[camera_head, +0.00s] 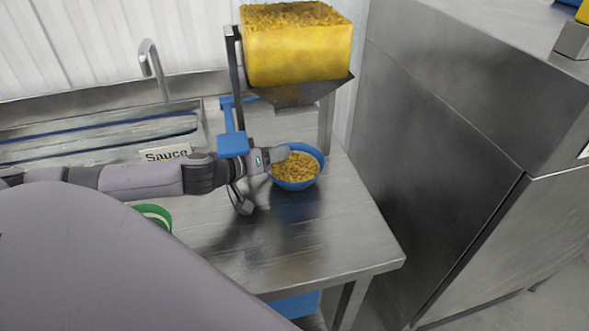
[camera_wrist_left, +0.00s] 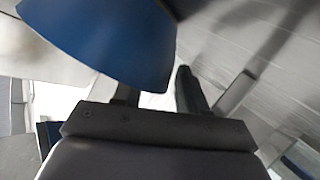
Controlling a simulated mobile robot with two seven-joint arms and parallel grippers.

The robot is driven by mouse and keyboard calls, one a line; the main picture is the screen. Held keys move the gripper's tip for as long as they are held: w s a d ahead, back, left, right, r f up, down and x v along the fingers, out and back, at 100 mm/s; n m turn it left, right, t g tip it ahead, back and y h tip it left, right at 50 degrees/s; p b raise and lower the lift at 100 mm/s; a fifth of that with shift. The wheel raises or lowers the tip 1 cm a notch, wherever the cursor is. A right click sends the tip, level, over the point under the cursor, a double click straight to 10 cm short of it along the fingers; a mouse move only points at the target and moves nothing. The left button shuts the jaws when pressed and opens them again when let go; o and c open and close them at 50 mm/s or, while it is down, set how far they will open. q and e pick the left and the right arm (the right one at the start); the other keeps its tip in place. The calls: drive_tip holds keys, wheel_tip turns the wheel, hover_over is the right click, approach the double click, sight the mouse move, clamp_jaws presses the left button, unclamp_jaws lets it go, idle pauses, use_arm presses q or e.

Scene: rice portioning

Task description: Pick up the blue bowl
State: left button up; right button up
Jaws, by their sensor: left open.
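The blue bowl (camera_head: 300,185) stands upright on the steel table near its right side, filled with yellow-brown grains. My left gripper (camera_head: 277,153) is at the bowl's left rim, its fingertip end overlapping the rim in the head view. In the left wrist view, the bowl's blue wall (camera_wrist_left: 105,40) fills the upper left and covers the tip of one finger. The other dark finger of the left gripper (camera_wrist_left: 158,95) stands apart from the bowl, with a gap between the fingers. The gripper is open; I cannot tell whether it touches the bowl. My right gripper is not in view.
A dispenser with a yellow grain-filled hopper (camera_head: 297,50) stands behind the bowl. A green-rimmed container (camera_head: 153,214) is partly hidden at left. A sink, faucet (camera_head: 152,70) and "Sauce" label (camera_head: 166,153) are behind. A tall steel cabinet (camera_head: 440,130) stands right. The table front (camera_head: 320,240) is clear.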

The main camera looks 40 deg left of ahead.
use_arm(q)
drive_tip(key=shift+w, duration=0.15)
clamp_jaws()
idle(0.4)
